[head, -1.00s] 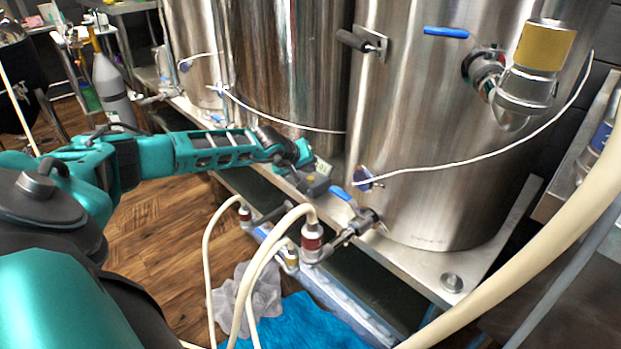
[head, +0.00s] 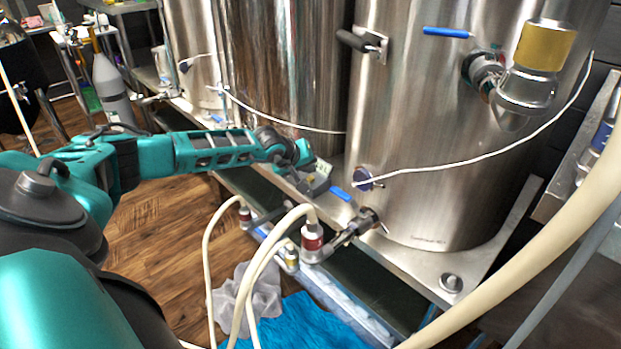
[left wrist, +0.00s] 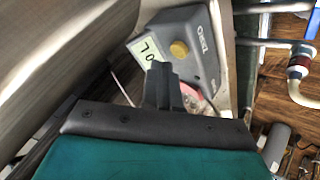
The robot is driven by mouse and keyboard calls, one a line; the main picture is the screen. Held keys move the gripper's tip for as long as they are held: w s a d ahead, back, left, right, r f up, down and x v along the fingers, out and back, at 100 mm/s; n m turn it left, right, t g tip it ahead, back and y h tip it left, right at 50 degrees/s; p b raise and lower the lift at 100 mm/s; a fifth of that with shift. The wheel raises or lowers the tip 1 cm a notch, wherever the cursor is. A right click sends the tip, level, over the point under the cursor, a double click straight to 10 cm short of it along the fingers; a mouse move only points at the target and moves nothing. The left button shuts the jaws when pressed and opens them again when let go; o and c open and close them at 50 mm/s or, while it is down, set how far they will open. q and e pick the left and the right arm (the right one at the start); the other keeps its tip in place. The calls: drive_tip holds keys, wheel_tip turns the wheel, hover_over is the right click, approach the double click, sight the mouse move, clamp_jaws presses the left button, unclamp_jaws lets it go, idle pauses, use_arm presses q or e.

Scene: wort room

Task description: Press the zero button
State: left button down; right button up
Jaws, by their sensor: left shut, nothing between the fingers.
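The zero button (left wrist: 179,49) is a round yellow button on a grey box (left wrist: 199,70) in the left wrist view. A lettered label that seems to read ZERO, turned in the picture, is beside it. A pale display (left wrist: 146,50) with dark digits is on the box's left. My left gripper (left wrist: 160,70) is shut and empty, its tips just below and left of the button; I cannot tell whether they touch the box. In the head view my left gripper (head: 316,187) is low in front of the steel tanks, and the button is not discernible there.
A large steel tank (head: 430,140) with valves stands right of the gripper. A blue-handled valve (head: 341,194) is close by. Cream hoses (head: 262,262) rise in front, and a thick hose (head: 540,235) crosses the right. A blue cloth (head: 300,325) lies on the floor.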

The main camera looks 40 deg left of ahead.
idle(0.4)
use_arm(q)
drive_tip(key=shift+f, duration=0.15)
drive_tip(key=shift+f, duration=0.3)
idle(0.4)
